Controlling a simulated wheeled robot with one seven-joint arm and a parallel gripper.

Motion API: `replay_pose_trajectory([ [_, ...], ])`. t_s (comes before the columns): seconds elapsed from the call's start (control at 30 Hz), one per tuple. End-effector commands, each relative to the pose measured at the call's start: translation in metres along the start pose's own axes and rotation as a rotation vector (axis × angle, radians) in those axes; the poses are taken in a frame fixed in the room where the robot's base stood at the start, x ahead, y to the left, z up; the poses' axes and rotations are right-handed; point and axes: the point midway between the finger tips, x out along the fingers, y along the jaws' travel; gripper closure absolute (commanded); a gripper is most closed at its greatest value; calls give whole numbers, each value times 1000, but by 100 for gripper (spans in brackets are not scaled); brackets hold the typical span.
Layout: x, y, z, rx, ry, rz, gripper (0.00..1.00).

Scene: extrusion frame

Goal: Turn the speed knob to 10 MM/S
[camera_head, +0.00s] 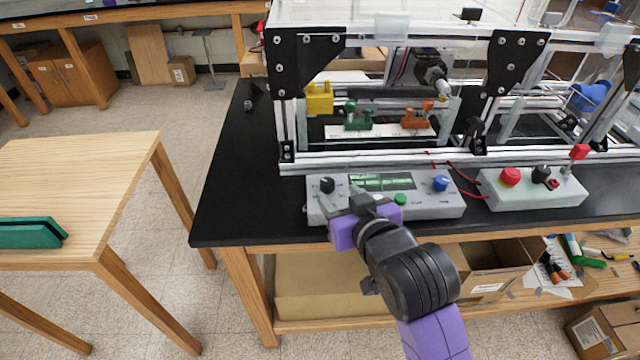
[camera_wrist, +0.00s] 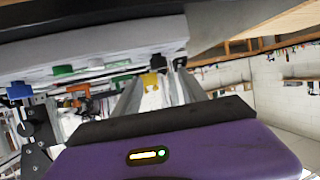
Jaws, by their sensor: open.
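A light grey control box (camera_head: 456,208) sits at the front edge of the black bench. It has a black knob (camera_head: 326,185) at its left, a green display (camera_head: 382,181), a green button (camera_head: 400,199) and a blue knob (camera_head: 441,183) at its right. Its printed labels are too small to read, so I cannot tell which knob is for speed. My gripper (camera_head: 341,194) is open and empty, just right of the black knob. In the wrist view, the black knob (camera_wrist: 181,63) shows near the right fingertip, apparently not between the fingers. The blue knob (camera_wrist: 20,90) is far left.
A second box (camera_head: 535,195) with red and black controls and an upright red-tipped lever stands to the right. The aluminium extrusion frame (camera_head: 370,163) rises close behind both boxes. Bare black bench top (camera_head: 235,200) lies to the left. A wooden table (camera_head: 90,190) stands further left.

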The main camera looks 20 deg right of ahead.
Motion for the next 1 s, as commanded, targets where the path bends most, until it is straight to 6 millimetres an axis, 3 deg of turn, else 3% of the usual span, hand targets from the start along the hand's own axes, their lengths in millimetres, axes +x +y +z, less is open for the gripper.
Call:
replay_pose_trajectory([
  [0.4,59,0,-1,0,3,0,50],
  [0.8,68,0,-1,0,3,-1,50],
  [0.83,68,0,-1,0,3,-1,52],
  [1.0,68,0,0,0,3,-1,85],
])
